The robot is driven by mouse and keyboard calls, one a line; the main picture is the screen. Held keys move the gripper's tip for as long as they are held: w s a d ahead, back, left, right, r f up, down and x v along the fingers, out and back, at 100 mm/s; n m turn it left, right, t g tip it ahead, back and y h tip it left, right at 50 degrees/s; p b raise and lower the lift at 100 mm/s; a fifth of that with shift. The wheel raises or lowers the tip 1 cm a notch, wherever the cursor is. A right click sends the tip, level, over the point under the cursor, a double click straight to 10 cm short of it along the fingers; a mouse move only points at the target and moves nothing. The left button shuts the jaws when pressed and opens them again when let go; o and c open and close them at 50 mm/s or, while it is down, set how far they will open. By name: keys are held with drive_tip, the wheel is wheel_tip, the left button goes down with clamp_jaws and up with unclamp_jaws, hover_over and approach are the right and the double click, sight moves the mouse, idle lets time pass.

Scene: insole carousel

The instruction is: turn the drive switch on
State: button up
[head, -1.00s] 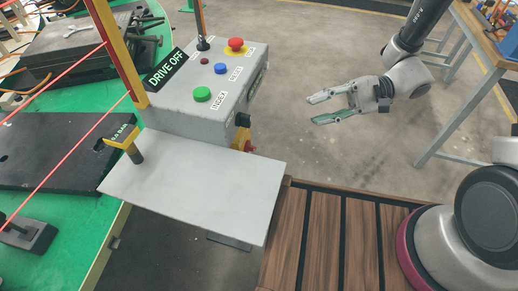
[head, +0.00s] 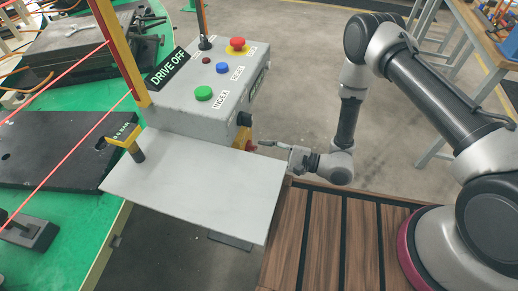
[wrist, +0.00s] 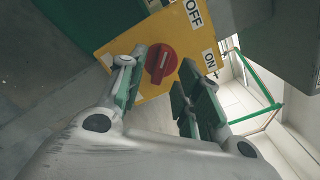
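The drive switch is a red rotary knob (wrist: 161,63) on a yellow plate (wrist: 112,48), with an OFF label (wrist: 193,13) and an ON label (wrist: 210,62). Its bar runs roughly up and down in the wrist view, nearer the OFF direction than ON. My gripper (wrist: 158,78) is open, with one finger on each side of the knob in that view; I cannot tell whether either touches it. In the head view, my gripper (head: 272,147) is at the side of the grey control box (head: 190,112), by the partly hidden red knob (head: 251,147).
A sign (head: 169,70) on the box reads DRIVE OFF. The box top carries a red mushroom button (head: 237,44), a blue button (head: 222,68) and a green button (head: 203,93). A grey shelf (head: 200,185) juts out in front. A metal-legged table stands at right.

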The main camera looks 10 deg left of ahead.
drive_tip(key=shift+w+a, duration=0.1)
drive_tip(key=shift+a, duration=1.1)
drive_tip(key=shift+c, duration=0.4)
clamp_jaws()
